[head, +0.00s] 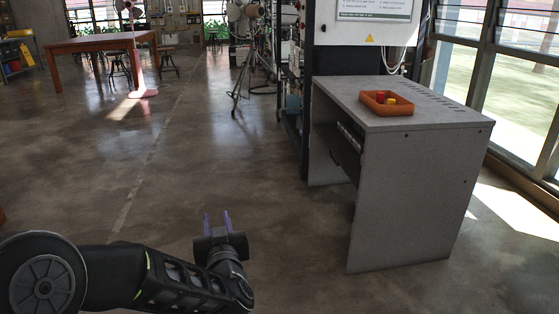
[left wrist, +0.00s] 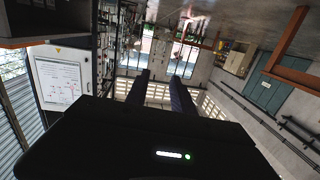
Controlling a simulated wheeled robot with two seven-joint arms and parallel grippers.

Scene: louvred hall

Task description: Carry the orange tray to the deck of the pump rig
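The orange tray (head: 386,104) sits on the grey top of a desk-like bench (head: 420,121) at the right of the head view. A red and a yellow item lie in the tray. My left gripper (head: 217,219) is in the lower middle of the head view, well left of and nearer than the bench. Its two fingers point up and are apart, with nothing between them. The fingers also show apart in the left wrist view (left wrist: 160,90). My right gripper is not in view. I cannot tell which thing is the pump rig.
A white panel (head: 369,21) stands above the back of the bench, beside dark racks (head: 291,70). A tripod stand (head: 241,85) and a red-brown table (head: 100,43) stand farther back. Windows line the right side. The concrete floor (head: 180,150) in the middle is clear.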

